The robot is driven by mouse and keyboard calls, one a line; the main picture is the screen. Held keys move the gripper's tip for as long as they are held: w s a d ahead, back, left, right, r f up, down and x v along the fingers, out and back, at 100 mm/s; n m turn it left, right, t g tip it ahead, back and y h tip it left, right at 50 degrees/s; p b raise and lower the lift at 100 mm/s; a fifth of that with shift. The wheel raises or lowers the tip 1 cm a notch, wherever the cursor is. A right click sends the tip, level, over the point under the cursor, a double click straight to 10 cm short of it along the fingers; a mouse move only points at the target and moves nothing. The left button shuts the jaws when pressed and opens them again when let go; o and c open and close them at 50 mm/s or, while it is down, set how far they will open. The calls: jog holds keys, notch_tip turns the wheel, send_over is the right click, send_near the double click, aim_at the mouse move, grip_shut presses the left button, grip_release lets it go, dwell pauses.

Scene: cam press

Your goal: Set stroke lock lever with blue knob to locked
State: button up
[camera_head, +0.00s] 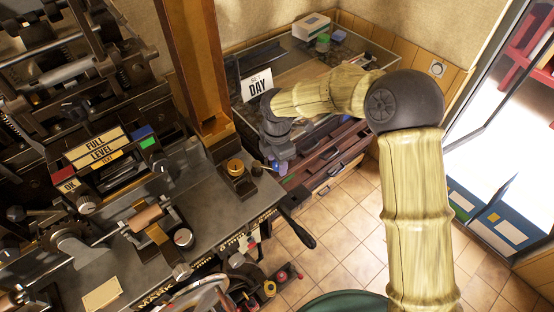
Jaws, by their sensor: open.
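My gripper (279,163) hangs from the end of my arm, just past the right end of the press's grey bed. It points down and is open. Small blue and purple patches show at its fingers, partly hidden by it. I cannot tell whether they are the blue knob or part of the gripper. I see no clear blue-knobbed stroke lock lever elsewhere, so its position cannot be read. A dark lever with a black grip (301,232) slants down from the bed's right corner, below my gripper. The press bed (225,215) fills the left.
A brass-topped block (236,169) and a brown post (198,60) stand left of my gripper. Red and yellow knobs (282,275) sit low by the bed's front. A glass-topped cabinet (340,55) is behind my arm. Open tiled floor (345,225) lies to the right.

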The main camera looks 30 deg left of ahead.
notch_tip(320, 180, up, 17)
jog(key=b, duration=0.3)
jog(key=shift+r, duration=0.2)
dwell(0.5)
jog(key=w+d+f+m+t, duration=0.1)
jog(key=w+d+f+m, duration=0.15)
jog(key=d+m, duration=0.75)
jog(key=w+d+f+m, duration=0.2)
jog(key=d+f+m, duration=0.25)
jog(key=d, duration=0.95)
jog(key=s+d+f+m, duration=0.1)
jog(key=s+d+m, duration=0.2)
jog(key=d+m, duration=0.2)
jog(key=s+d+f+m+t, duration=0.1)
jog(key=s+d+m, duration=0.2)
jog(key=d+m, duration=0.2)
jog(key=s+d+f+m, duration=0.1)
jog(key=s+d+m, duration=0.2)
jog(key=d+m, duration=0.3)
jog(key=d, duration=0.3)
jog(key=shift+s+d+f+t, duration=0.2)
jog(key=shift+s+f+t, duration=0.1)
jog(key=shift+s, duration=0.05)
